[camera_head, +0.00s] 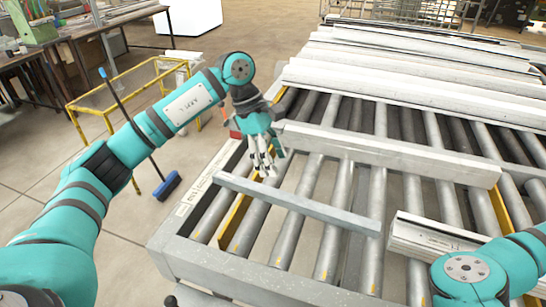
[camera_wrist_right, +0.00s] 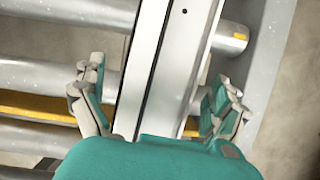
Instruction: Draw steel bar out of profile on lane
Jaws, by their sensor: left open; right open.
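A slim grey steel bar (camera_head: 298,205) lies across the rollers of the lane. A pale hollow profile (camera_head: 435,236) lies roughly in line with it on the right, with a small gap showing between their facing ends. My left gripper (camera_head: 266,170) is open and empty, just behind the left part of the bar; I cannot tell its height. My right gripper (camera_wrist_right: 158,100) is open, its fingers on either side of the profile (camera_wrist_right: 160,65) in the right wrist view. My right arm hides that gripper and the profile's right part in the head view.
The roller lane (camera_head: 330,254) has a raised grey frame. A larger profile (camera_head: 390,155) lies across it behind the bar, its left end close to my left gripper. More long profiles (camera_head: 400,88) lie farther back. A yellow frame (camera_head: 100,112) and blue broom (camera_head: 167,186) stand left.

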